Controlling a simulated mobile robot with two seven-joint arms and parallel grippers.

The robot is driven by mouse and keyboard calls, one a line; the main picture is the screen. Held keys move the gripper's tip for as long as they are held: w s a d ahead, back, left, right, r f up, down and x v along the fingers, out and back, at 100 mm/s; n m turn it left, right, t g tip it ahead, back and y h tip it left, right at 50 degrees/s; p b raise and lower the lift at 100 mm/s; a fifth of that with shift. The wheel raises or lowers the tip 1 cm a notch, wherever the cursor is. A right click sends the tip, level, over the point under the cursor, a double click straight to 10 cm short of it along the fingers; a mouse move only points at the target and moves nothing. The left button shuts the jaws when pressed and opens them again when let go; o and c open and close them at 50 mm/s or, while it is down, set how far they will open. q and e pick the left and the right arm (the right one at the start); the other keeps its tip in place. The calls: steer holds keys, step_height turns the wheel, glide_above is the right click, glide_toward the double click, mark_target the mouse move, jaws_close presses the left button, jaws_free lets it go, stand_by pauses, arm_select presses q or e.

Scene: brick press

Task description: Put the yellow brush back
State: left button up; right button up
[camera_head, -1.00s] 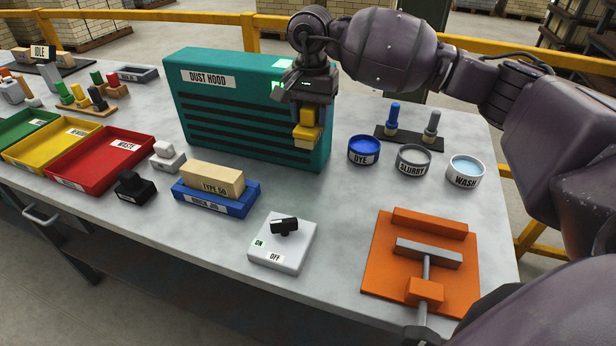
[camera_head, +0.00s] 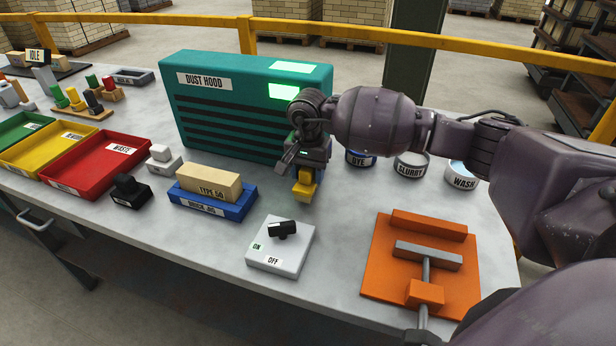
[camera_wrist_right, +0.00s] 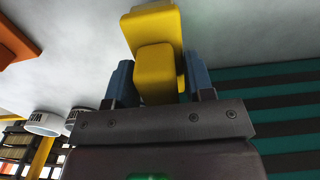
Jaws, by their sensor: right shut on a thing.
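My right gripper (camera_head: 308,170) is shut on the yellow brush (camera_head: 304,188), whose paler lower end points down over the table in front of the dust hood. The brush (camera_wrist_right: 155,45) also shows in the right wrist view, between the two blue fingers of the gripper (camera_wrist_right: 160,80). I cannot tell whether its lower end touches the table. A wooden rack (camera_head: 82,115) with several coloured pieces stands at the far left. My left gripper is out of view.
The teal dust hood (camera_head: 215,100) stands just behind the gripper. The switch box (camera_head: 280,262), orange fixture (camera_head: 380,270) and blue brick jig (camera_head: 235,210) are nearby. Dye (camera_head: 361,159), slurry (camera_head: 411,170) and wash (camera_head: 462,181) pots stand at right. Red tray (camera_head: 88,180) is left.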

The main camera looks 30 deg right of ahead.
steer(key=shift+f, duration=0.85)
steer(key=shift+f, duration=0.15)
steer(key=o, duration=0.8)
steer(key=shift+o, duration=0.2)
